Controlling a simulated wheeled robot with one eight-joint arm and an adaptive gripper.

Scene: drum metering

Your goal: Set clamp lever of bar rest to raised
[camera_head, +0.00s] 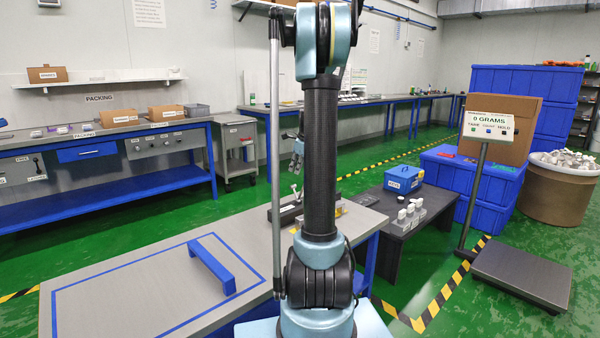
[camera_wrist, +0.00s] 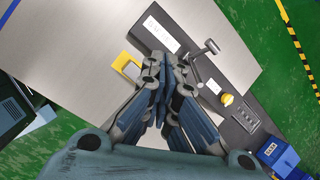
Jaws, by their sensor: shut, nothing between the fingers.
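The bar rest is a long dark bar (camera_wrist: 182,22) on the grey bench top in the wrist view, with a white label on it. Its clamp lever (camera_wrist: 208,48) is a grey arm with a dark end, beside the label. I cannot tell for sure whether it is raised or lowered. In the head view the bar rest (camera_head: 284,214) shows partly behind my arm. My gripper (camera_wrist: 166,66) is shut and empty, seen over the bar rest, its tips left of and apart from the lever. Part of the bar is hidden behind the fingers. The gripper (camera_head: 297,160) also shows in the head view.
A yellow piece (camera_wrist: 126,63) lies left of my fingers. A yellow knob (camera_wrist: 227,99) stands to the right. A low dark table (camera_head: 415,232) holds a blue box (camera_head: 403,179) and several white-topped items. A blue handle (camera_head: 211,267) stands on the near bench.

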